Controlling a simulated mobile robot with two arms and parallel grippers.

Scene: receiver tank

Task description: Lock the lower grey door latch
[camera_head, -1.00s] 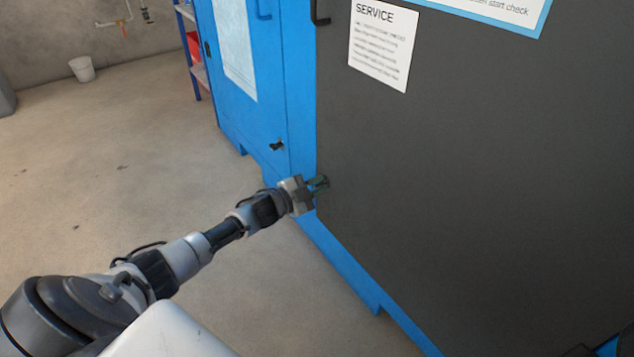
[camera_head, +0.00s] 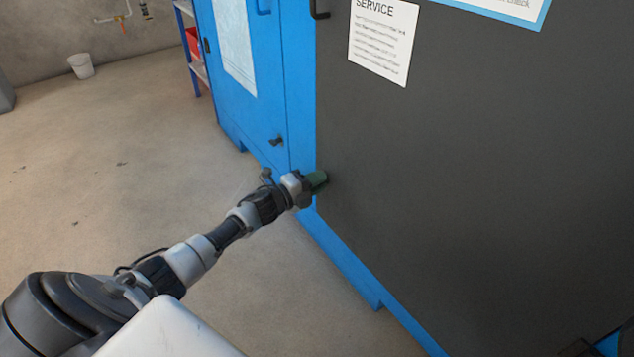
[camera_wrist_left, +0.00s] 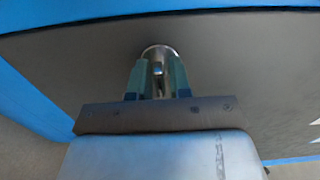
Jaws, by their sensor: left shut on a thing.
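The grey door (camera_head: 450,160) of the blue cabinet fills the right of the head view and looks closed. My left gripper (camera_head: 318,180) is at the door's lower left edge, where the lower latch sits. In the left wrist view my left gripper (camera_wrist_left: 158,80) has its green fingers shut on the latch (camera_wrist_left: 158,52), whose round metal base shows against the grey door. The fingers cover most of the latch, so its exact turn is hard to tell. My right gripper is not in view.
A blue door (camera_head: 245,80) with its own small dark latch (camera_head: 276,141) stands left of the grey door. A black handle (camera_head: 320,8) is higher on the grey door. A white bucket (camera_head: 81,66) stands far back. The floor at left is clear.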

